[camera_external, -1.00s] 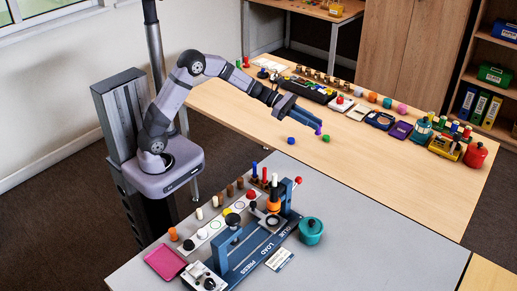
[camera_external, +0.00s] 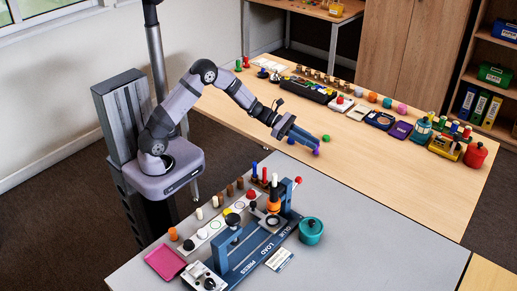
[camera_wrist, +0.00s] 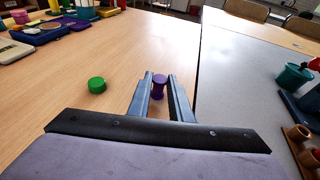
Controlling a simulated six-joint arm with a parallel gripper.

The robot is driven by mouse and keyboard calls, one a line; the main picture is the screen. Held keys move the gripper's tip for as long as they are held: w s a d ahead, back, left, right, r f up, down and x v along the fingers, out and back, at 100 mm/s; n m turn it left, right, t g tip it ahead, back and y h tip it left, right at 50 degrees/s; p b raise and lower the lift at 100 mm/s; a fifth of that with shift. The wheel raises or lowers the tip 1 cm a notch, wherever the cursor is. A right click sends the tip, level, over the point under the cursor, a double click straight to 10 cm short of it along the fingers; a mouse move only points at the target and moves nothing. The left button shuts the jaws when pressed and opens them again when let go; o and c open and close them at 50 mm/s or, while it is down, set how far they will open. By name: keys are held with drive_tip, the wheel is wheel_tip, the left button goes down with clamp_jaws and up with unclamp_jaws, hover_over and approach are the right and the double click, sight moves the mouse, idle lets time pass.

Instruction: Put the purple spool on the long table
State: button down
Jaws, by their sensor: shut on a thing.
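The purple spool (camera_wrist: 159,82) is upright between the two fingers of my gripper (camera_wrist: 160,98) in the wrist view. My gripper is shut on it. In the external view my gripper (camera_external: 312,146) points down and to the right, with the spool (camera_external: 316,152) at its tips. The spool is over the front edge area of the long wooden table (camera_external: 380,160). I cannot tell whether its base touches the tabletop.
Several items line the table's back edge. The grey table (camera_external: 370,240) with a blue press (camera_external: 245,255) lies in front. Bare wood lies to the right.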

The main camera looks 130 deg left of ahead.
drive_tip(key=shift+f, duration=0.35)
drive_tip(key=shift+f, duration=0.1)
drive_tip(key=c, duration=1.6)
unclamp_jaws()
drive_tip(key=shift+r, duration=0.25)
drive_tip(key=shift+s, duration=0.35)
drive_tip(key=v, duration=1.1)
drive_tip(key=shift+s+d, duration=0.15)
drive_tip(key=shift+d, duration=0.05)
